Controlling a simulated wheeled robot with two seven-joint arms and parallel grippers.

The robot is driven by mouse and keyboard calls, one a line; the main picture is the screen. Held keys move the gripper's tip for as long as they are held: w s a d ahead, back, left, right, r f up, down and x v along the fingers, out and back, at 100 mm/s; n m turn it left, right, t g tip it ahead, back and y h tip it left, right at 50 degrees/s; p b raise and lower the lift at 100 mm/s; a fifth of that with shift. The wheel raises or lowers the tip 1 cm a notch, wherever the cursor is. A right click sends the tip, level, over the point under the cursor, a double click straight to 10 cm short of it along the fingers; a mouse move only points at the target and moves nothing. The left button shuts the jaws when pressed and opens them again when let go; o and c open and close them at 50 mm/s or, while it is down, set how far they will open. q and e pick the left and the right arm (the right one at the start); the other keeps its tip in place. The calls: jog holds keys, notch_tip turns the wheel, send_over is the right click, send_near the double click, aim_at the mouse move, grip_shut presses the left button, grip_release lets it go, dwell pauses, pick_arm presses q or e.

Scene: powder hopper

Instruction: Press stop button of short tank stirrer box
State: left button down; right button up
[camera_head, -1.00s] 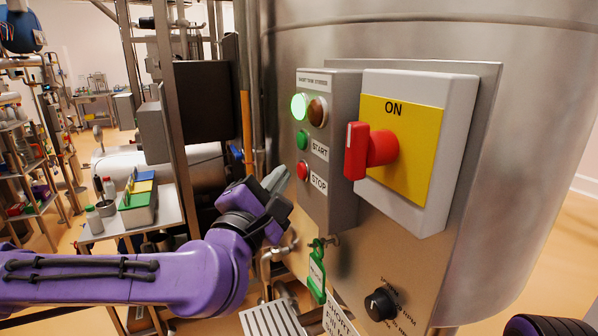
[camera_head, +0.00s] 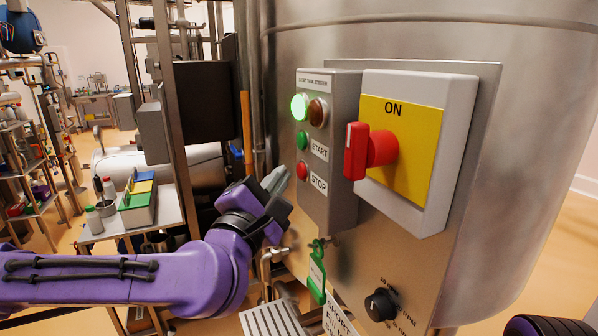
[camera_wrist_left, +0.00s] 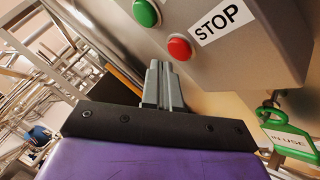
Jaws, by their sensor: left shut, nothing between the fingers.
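The grey stirrer box (camera_head: 328,190) is fixed to the steel tank. It carries a lit green lamp (camera_head: 299,106), an unlit amber lamp (camera_head: 318,111), a green START button (camera_head: 302,140) and a red STOP button (camera_head: 302,170). My left gripper (camera_head: 280,178) is shut and empty, its fingertips just left of and slightly below the STOP button. In the left wrist view the STOP button (camera_wrist_left: 180,49) lies just beyond the grey fingertips (camera_wrist_left: 159,64), a little to their right. A gap appears to separate them. My right gripper is not in view.
A red rotary switch (camera_head: 370,150) on a yellow ON plate juts out right of the box. A green IN USE tag (camera_head: 317,274) hangs below it. A black knob (camera_head: 380,304) is lower right. A side table (camera_head: 165,215) with bottles stands at left.

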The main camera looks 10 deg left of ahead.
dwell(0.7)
pick_arm(q)
jog(key=shift+w+d, duration=0.25)
jog(key=shift+d, duration=0.15)
jog(key=shift+w+d+b, duration=0.2)
jog(key=shift+d+b, duration=0.05)
jog(key=shift+b, duration=0.05)
dwell(0.6)
jog(key=shift+s+a, duration=0.45)
jog(key=shift+a, duration=0.2)
jog(key=s+a, duration=0.1)
jog(key=a, duration=0.1)
jog(key=s+a, duration=0.1)
jog(key=a, duration=0.1)
jog(key=shift+s, duration=0.4)
